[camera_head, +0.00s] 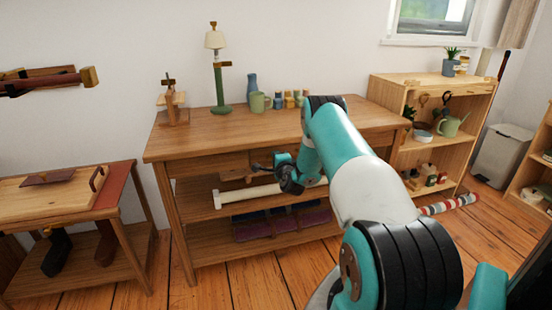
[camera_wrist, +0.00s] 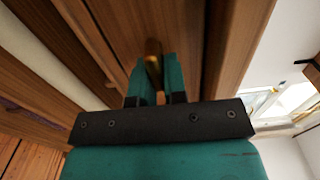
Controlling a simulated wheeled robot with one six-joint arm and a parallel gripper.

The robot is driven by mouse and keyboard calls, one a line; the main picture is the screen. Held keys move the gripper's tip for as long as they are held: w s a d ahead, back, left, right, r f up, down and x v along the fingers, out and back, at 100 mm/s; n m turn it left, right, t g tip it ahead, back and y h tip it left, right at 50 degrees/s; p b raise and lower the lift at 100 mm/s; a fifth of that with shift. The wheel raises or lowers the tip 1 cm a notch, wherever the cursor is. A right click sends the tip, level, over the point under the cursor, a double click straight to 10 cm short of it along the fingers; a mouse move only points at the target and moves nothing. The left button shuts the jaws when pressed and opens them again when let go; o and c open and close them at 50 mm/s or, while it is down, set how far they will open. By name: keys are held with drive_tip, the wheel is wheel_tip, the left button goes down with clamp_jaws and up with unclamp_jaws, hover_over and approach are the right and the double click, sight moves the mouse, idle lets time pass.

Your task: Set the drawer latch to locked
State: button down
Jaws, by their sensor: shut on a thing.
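A wooden bench (camera_head: 225,135) stands against the wall, with a drawer front under its top. My gripper (camera_head: 255,168) is at that drawer level, below the bench top, with the arm reaching in from the right. In the wrist view, my gripper's teal fingers (camera_wrist: 154,88) are closed on a small brass-coloured piece (camera_wrist: 153,58), which appears to be the drawer latch. The brown wood of the drawer front lies just beyond it. The fingers hide part of the latch, so I cannot tell whether it stands at locked or unlocked.
A green lamp (camera_head: 219,90), a mug (camera_head: 257,103) and several jars stand on the bench top. A pale roller-like bar (camera_head: 240,194) lies on the shelf below. A low table (camera_head: 118,205) is at left and a shelf unit (camera_head: 465,88) at right.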

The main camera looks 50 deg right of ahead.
drive_tip(key=c, duration=1.2)
unclamp_jaws()
drive_tip(key=shift+s, duration=0.1)
drive_tip(key=shift+s+a+f, duration=0.15)
drive_tip(key=shift+s+a, duration=0.05)
drive_tip(key=shift+s, duration=0.05)
drive_tip(key=b+v, duration=1.6)
drive_tip(key=b, duration=0.7)
drive_tip(key=shift+s, duration=0.3)
